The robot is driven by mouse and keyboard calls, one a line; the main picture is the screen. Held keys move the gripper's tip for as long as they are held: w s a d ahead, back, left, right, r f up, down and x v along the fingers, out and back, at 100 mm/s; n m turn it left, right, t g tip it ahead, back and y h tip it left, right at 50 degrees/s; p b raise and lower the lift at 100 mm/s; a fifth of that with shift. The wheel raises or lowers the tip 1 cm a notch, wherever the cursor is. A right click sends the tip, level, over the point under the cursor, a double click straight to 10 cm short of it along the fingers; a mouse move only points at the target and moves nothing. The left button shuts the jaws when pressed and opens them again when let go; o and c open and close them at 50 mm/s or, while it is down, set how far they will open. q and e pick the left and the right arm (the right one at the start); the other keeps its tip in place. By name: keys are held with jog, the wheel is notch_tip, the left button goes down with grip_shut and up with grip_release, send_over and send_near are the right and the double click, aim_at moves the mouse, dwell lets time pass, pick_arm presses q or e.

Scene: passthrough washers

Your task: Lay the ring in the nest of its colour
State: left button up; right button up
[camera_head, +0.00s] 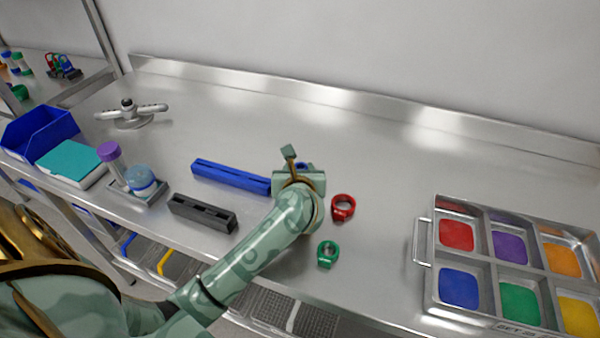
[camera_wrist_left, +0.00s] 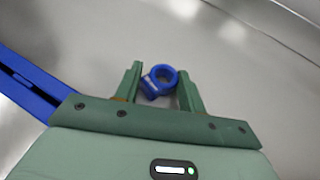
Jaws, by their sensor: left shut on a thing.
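My left gripper (camera_wrist_left: 160,84) is shut on a blue ring (camera_wrist_left: 168,76), which shows between its two fingers in the left wrist view. The metal tray (camera_head: 424,250) at the right has coloured nests: red (camera_head: 456,235), purple (camera_head: 509,247), orange (camera_head: 562,260), blue (camera_head: 459,287), green (camera_head: 519,303) and yellow (camera_head: 579,316). My right gripper is not in view.
A blue slotted bar (camera_head: 230,175) lies left of the gripper, with a dark slotted block (camera_head: 202,213) in front. Jars (camera_head: 141,181), a teal-topped box (camera_head: 72,163), a blue bin (camera_head: 38,132) and a grey handled fixture (camera_head: 130,114) stand further left. The bench's back is clear.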

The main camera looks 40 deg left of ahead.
pick_arm(q)
jog(key=shift+f, duration=0.2)
jog(key=o, duration=0.9)
